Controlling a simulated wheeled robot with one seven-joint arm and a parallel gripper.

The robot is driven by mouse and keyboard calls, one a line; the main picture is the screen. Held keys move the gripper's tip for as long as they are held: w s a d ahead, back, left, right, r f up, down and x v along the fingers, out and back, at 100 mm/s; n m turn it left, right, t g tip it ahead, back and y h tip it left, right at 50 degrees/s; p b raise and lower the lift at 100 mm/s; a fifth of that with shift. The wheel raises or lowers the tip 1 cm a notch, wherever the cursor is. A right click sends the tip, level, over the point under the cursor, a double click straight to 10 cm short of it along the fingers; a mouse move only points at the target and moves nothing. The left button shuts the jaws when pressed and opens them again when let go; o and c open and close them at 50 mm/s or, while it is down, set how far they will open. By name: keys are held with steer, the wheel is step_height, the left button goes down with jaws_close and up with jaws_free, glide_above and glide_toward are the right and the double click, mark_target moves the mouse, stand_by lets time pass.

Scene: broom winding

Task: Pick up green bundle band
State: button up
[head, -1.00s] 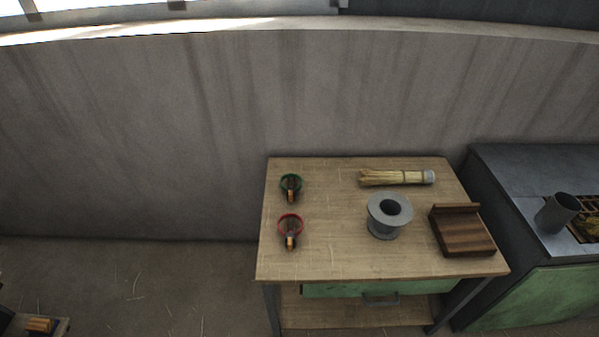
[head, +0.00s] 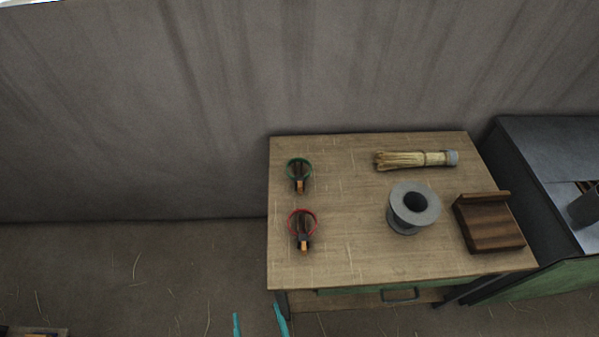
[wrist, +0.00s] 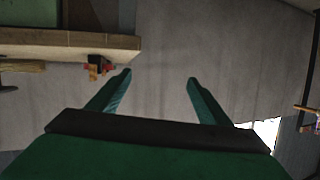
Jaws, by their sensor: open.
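The green bundle band (head: 299,170) is a green ring with a dark and orange clasp. It lies on the wooden table (head: 345,225) at the back left in the head view. A similar red band (head: 303,224) lies in front of it. My gripper (head: 259,323) shows as two teal fingertips at the bottom edge of the head view, in front of the table's left end and well apart from both bands. In the wrist view my gripper (wrist: 160,78) has its fingers apart with nothing between them. The green band cannot be made out there.
A straw bundle (head: 413,160) lies at the table's back, with a grey spool (head: 413,207) in front of it and a brown wooden block (head: 488,222) to the right. A dark metal bench (head: 550,160) stands at the right. The wall is behind. The table's middle is clear.

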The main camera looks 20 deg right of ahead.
steer(key=w+a+f+n+y, duration=0.1)
steer(key=w+a, duration=0.2)
steer(key=w, duration=0.4)
steer(key=w+a+f+n+g+y, duration=0.1)
steer(key=w+a+f+y, duration=0.1)
steer(key=w+a, duration=0.35)
steer(key=w+a+f+y, duration=0.1)
steer(key=w, duration=0.7)
steer(key=w+a+r+n+g+y, duration=0.15)
steer(key=w+n, duration=0.25)
steer(key=w, duration=0.4)
steer(key=w+r+n+g+y, duration=0.1)
steer(key=w+r+n+g, duration=0.15)
steer(key=w, duration=0.45)
step_height(320, 180, up, 10)
steer(key=n+g+h, duration=0.7)
steer(key=n+g, duration=0.1)
steer(key=g, duration=0.1)
glide_above(300, 181)
steer(key=shift+w+d+r+y, duration=0.1)
steer(key=shift+w+r+y, duration=0.05)
steer(key=shift+y, duration=0.1)
step_height(300, 181, down, 5)
steer(key=shift+r, duration=0.1)
steer(key=shift+w+d+f, duration=0.1)
steer(key=shift+w+f, duration=0.05)
steer(key=shift+f, duration=2.55)
